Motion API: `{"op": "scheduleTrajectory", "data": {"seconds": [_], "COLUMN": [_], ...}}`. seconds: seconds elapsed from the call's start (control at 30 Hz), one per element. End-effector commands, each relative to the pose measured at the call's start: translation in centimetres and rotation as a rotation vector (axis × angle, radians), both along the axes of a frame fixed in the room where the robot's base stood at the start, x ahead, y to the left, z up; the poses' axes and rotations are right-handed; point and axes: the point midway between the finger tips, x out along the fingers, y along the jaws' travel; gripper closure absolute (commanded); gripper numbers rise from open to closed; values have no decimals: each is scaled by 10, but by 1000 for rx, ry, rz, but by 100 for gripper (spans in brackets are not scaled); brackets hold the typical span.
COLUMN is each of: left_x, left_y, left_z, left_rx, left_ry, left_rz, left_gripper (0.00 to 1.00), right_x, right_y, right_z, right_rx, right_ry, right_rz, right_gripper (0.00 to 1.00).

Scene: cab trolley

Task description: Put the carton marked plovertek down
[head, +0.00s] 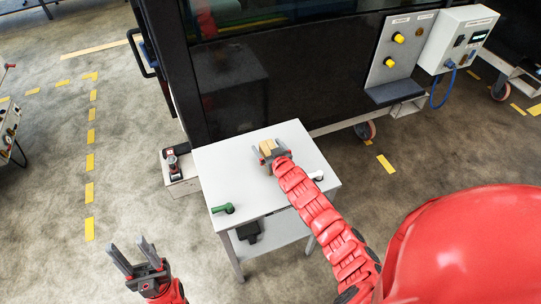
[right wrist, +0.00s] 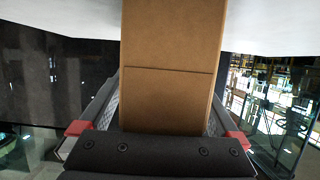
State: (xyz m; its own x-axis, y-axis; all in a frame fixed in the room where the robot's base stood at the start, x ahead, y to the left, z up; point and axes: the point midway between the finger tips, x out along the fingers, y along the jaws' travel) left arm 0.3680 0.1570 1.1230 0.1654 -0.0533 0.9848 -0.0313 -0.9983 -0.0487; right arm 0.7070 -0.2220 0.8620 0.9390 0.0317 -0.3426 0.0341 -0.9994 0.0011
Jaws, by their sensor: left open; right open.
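The brown carton (head: 267,146) is on the white trolley top (head: 232,165), near its back edge. No marking is readable on it. My right gripper (head: 269,151) is around the carton with its jaws open. In the right wrist view, the carton (right wrist: 168,70) stands between the two fingers, with the pale surface at the top of the picture. I cannot tell whether either finger touches it. My left gripper (head: 134,257) is open and empty, away from the trolley at the lower left.
A green-handled item (head: 222,208) lies at the trolley's front left corner, and a small white item (head: 316,175) on its right side. A black object (head: 249,231) is on the lower shelf. A dark glossy cabinet (head: 290,80) stands right behind the trolley.

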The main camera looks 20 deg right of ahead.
Motion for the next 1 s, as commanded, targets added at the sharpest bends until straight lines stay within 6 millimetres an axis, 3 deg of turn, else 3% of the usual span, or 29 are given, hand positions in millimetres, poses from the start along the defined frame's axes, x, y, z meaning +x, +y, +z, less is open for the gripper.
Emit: {"op": "scheduleTrajectory", "data": {"seconds": [0.27, 0.37, 0.8, 0.83, 1.0], "left_x": [0, 0, 0, 0, 0], "left_y": [0, 0, 0, 0, 0], "left_z": [0, 0, 0, 0, 0], "left_rx": [0, 0, 0, 0, 0], "left_ry": [0, 0, 0, 0, 0], "left_rz": [0, 0, 0, 0, 0], "left_gripper": [50, 50, 50, 50, 50], "right_x": [2, 2, 2, 2, 1], "right_y": [1, 1, 0, 0, 0], "right_z": [-1, -1, -1, -1, -1], "right_rx": [0, 1, 1, 1, 1], "right_ry": [0, 0, 1, 1, 1], "right_rz": [1, 1, 0, 0, 0], "right_gripper": [3, 17, 96, 100, 100]}}
